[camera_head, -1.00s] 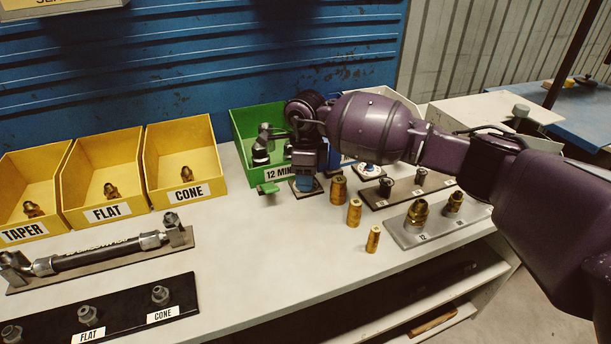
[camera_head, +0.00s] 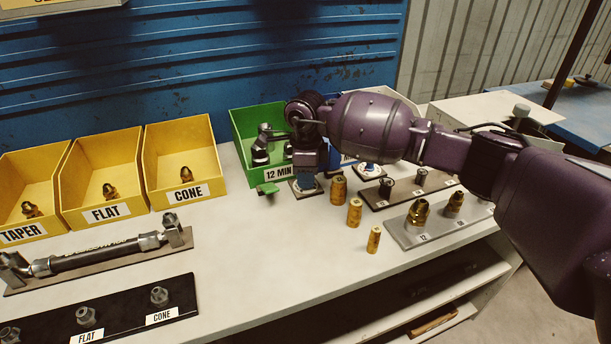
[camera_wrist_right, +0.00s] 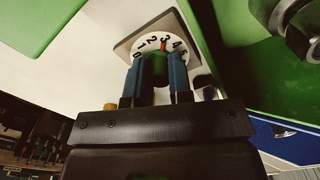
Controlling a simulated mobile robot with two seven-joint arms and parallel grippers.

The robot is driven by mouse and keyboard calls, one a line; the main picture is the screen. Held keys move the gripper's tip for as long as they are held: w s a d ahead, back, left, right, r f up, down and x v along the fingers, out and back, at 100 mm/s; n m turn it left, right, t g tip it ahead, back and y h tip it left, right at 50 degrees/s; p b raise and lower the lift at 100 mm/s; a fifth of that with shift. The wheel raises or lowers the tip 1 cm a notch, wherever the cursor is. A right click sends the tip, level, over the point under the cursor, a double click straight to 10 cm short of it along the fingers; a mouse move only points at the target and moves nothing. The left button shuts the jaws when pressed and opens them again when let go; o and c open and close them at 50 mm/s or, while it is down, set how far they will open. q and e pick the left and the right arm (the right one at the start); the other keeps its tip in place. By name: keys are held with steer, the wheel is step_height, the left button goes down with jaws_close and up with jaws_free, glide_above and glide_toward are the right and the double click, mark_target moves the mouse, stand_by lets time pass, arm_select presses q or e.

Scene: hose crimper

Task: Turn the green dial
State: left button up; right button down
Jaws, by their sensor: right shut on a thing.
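The green dial (camera_wrist_right: 159,64) sits on a square grey plate with a white numbered scale (camera_wrist_right: 140,49) in the right wrist view. A red mark (camera_wrist_right: 163,44) points near the 3. My right gripper (camera_wrist_right: 157,68) has its two blue fingers closed on either side of the dial, pointing down at it. In the head view my right gripper (camera_head: 305,181) stands over the dial plate (camera_head: 306,191) in front of the green bin. The gripper hides the dial there. My left gripper is not in view.
The green bin (camera_head: 243,131) stands close behind the gripper. Brass sleeves (camera_head: 338,189) and racks of fittings lie to the right. Another dial (camera_head: 369,170) is just to the right. Yellow bins (camera_head: 183,160) and a hose holder (camera_head: 110,255) are at left. The table's middle is clear.

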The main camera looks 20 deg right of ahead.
steer(key=n+b, duration=0.1)
steer(key=n, duration=0.3)
steer(key=shift+n, duration=0.5)
stand_by(0.3)
steer(key=c, duration=1.1)
jaws_free()
steer(key=shift+o, duration=0.3)
